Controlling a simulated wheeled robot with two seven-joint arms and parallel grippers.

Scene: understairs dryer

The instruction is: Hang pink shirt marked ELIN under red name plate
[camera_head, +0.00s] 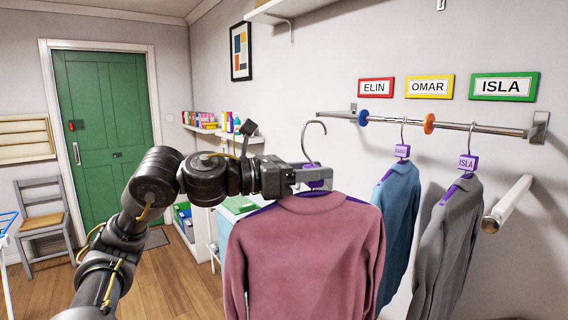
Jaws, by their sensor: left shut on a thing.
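My left gripper (318,178) is shut on the hanger of the pink shirt (312,255) at the hanger's neck, by its purple tag. The shirt hangs below the gripper, in front of the rail's left end. The hanger's hook (316,126) stands up free above the gripper, apart from the rail (470,127). The tag is mostly covered, so I cannot read its marking. The red name plate ELIN (376,87) is on the wall above the rail's left part. My right gripper is not in view.
A blue ring (363,118) and an orange ring (429,123) sit on the rail. A blue shirt (398,215) and a grey ISLA shirt (449,235) hang to the right. Yellow OMAR (430,87) and green ISLA (503,87) plates are above. A white bar (510,200) juts out.

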